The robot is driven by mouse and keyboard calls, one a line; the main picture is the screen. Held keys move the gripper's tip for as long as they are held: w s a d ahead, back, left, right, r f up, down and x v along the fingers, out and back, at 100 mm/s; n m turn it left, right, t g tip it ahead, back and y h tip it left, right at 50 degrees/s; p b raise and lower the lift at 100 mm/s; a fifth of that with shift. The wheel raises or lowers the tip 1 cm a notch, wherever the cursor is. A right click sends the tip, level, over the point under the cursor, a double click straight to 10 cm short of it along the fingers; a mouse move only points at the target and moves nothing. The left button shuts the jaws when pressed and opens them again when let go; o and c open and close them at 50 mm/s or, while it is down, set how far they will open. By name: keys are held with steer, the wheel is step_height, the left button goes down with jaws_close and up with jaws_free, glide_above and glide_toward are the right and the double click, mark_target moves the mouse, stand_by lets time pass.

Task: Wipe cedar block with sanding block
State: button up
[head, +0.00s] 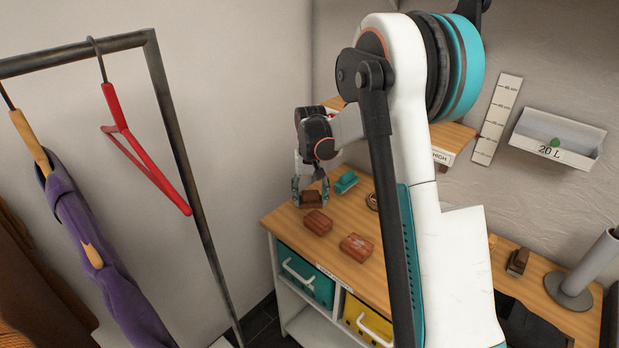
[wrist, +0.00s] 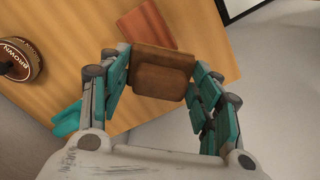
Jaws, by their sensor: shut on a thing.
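My gripper (head: 310,188) is shut on a brown block with a raised top, which looks like the sanding block (head: 312,199). In the wrist view the sanding block (wrist: 163,72) sits between the teal finger pads. A reddish-brown wooden block (head: 318,222) lies on the wooden counter just in front of it. A second reddish block (head: 357,246) with a pale mark lies farther right. Either could be the cedar block; I cannot tell which. One reddish block (wrist: 148,24) shows just beyond the held block in the wrist view. Whether they touch is unclear.
A teal brush-like item (head: 345,181) lies beside my gripper. A round tin marked BROWN (wrist: 20,60) stands on the counter (wrist: 70,30). Teal (head: 306,280) and yellow (head: 368,318) drawers are below. A clothes rail (head: 170,120) with hangers stands left.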

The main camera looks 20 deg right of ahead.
steer(key=shift+w+r+p, duration=0.3)
steer(key=shift+r+p, duration=0.1)
steer(key=shift+r, duration=0.35)
steer(key=shift+s+r+p, duration=0.1)
steer(key=shift+r+p, duration=0.8)
steer(key=shift+r, duration=0.75)
